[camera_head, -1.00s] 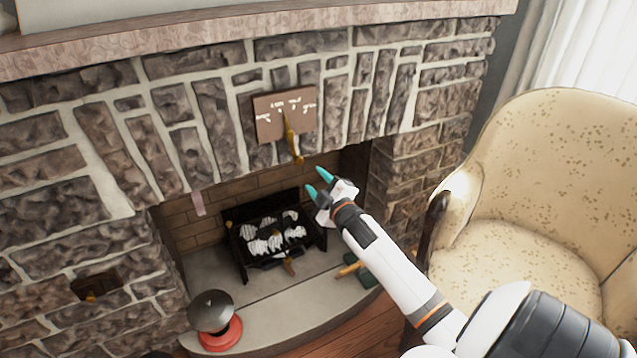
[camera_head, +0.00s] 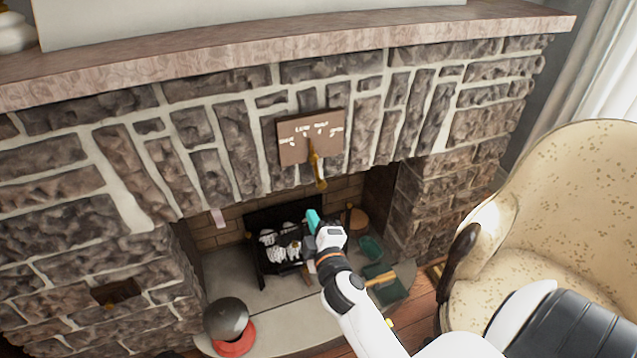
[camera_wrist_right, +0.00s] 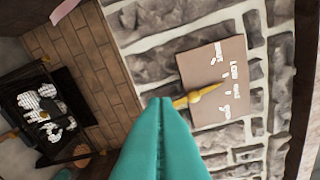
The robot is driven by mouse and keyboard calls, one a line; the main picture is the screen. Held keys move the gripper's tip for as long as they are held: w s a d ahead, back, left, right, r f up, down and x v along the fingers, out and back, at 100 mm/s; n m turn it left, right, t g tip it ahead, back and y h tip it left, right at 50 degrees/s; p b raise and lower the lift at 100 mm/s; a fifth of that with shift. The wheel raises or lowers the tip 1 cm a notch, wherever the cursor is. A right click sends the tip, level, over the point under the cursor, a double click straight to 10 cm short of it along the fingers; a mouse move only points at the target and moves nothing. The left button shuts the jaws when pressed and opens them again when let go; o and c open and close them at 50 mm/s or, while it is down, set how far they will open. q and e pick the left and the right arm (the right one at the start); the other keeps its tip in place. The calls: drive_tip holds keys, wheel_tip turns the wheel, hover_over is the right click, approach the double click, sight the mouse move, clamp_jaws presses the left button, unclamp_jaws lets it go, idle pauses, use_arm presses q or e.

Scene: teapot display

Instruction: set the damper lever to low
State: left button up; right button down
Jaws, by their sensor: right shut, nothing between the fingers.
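The damper lever (camera_head: 316,165) is a brass handle hanging from a brown plate (camera_head: 300,150) with white lettering on the stone fireplace front. It points down and slightly right in the head view. My right gripper (camera_head: 313,220), with teal fingers, is below the lever, in front of the firebox opening. In the right wrist view the fingers (camera_wrist_right: 160,110) are shut together and empty. The lever (camera_wrist_right: 198,95) shows just past the fingertips, against the plate (camera_wrist_right: 215,60); whether they touch it is unclear. The lettering is too small to read surely. My left gripper is out of view.
A grate with white logs (camera_head: 280,245) stands in the firebox. A dark-domed object with a red base (camera_head: 232,340) and a green item (camera_head: 385,285) are on the hearth. A cream armchair (camera_head: 565,200) stands at right; a mantel (camera_head: 300,40) runs above.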

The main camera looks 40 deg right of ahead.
sight(318, 186)
drive_tip(key=w+d+f, duration=0.1)
drive_tip(key=w+d, duration=0.5)
drive_tip(key=w, duration=0.2)
drive_tip(key=shift+w+d+f, duration=0.25)
drive_tip(key=shift+d+f, duration=0.05)
drive_tip(key=shift+d, duration=0.05)
drive_tip(key=shift+s+d+f+n, duration=0.1)
drive_tip(key=shift+d+f+n, duration=0.1)
drive_tip(key=shift+d+n, duration=0.4)
drive_tip(key=shift+d, duration=0.1)
